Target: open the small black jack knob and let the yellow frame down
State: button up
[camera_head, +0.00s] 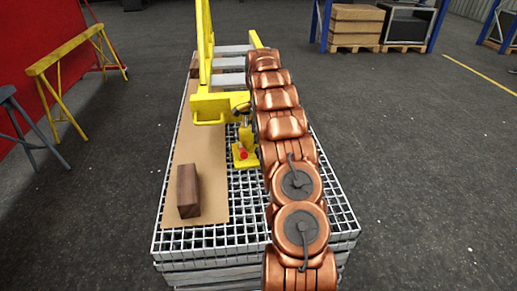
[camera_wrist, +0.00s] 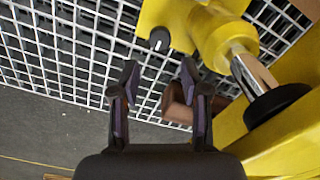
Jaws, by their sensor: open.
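The small black jack knob (camera_wrist: 159,40) shows in the wrist view with a pale mark on its face. It sits on the yellow jack body (camera_wrist: 203,30). My gripper (camera_wrist: 160,70) is open and empty; the knob appears just beyond the gap between its fingertips, apart from them. A chrome rod (camera_wrist: 247,66) runs from the jack to a black pad (camera_wrist: 276,104) against the yellow frame (camera_wrist: 295,140). In the head view, the yellow frame (camera_head: 219,104) stands raised over the bench and the jack base (camera_head: 240,161) is below it. My arm hides the gripper and knob there.
A grated bench (camera_head: 240,233) carries a brown board (camera_head: 205,150) with a dark wooden block (camera_head: 188,190). A brown block (camera_wrist: 177,109) shows behind my right finger in the wrist view. A yellow trestle (camera_head: 70,50) stands left.

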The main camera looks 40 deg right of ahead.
notch_tip(320, 180, down, 9)
jog(key=shift+r, duration=0.2)
dwell(0.3)
grip_shut()
